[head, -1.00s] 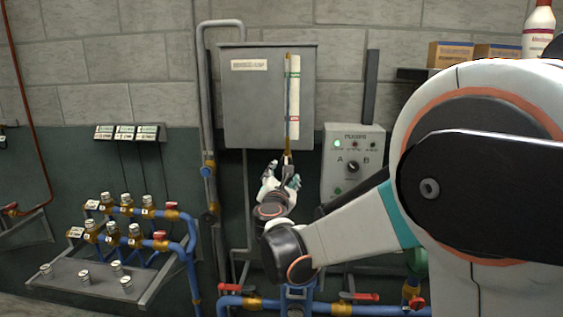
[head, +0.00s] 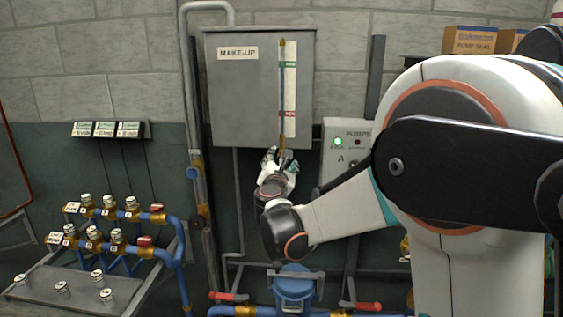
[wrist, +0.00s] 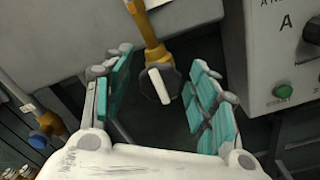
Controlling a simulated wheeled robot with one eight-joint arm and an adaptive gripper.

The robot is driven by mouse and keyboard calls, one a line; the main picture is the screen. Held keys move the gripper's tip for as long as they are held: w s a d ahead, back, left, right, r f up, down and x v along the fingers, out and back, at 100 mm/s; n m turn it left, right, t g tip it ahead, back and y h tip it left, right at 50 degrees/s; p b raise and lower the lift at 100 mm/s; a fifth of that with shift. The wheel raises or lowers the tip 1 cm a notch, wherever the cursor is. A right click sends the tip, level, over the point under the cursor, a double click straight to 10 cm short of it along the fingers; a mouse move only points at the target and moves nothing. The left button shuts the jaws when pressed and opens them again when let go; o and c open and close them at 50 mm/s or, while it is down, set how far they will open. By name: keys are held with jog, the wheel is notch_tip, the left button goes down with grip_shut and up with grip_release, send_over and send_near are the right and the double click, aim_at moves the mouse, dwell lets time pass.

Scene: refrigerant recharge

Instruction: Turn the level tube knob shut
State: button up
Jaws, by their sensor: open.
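The level tube (head: 282,90) runs upright on the front of the grey make-up box (head: 225,100), beside a white scale with green and red marks. In the wrist view its brass lower end (wrist: 147,28) carries a dark knob (wrist: 173,79) with a white bar across its face, tilted from upright. My gripper (wrist: 160,90) is open, with one teal-padded finger on each side of the knob and visible gaps to both. In the head view my gripper (head: 278,160) is just below the box, and the knob is hidden or too small to make out.
The pump panel (head: 345,150) with a lit green lamp stands close on the right; its green button (wrist: 283,92) shows in the wrist view. A vertical pipe with a blue-handled valve (head: 194,172) is on the left. Blue pipework with red handles (head: 368,306) runs below.

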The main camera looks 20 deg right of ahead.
jog(key=c, duration=1.1)
jog(key=shift+m, duration=0.3)
jog(key=m, duration=0.8)
jog(key=shift+p, duration=0.4)
jog(key=m, duration=0.4)
jog(key=shift+s+m, duration=0.1)
jog(key=shift+m, duration=2.5)
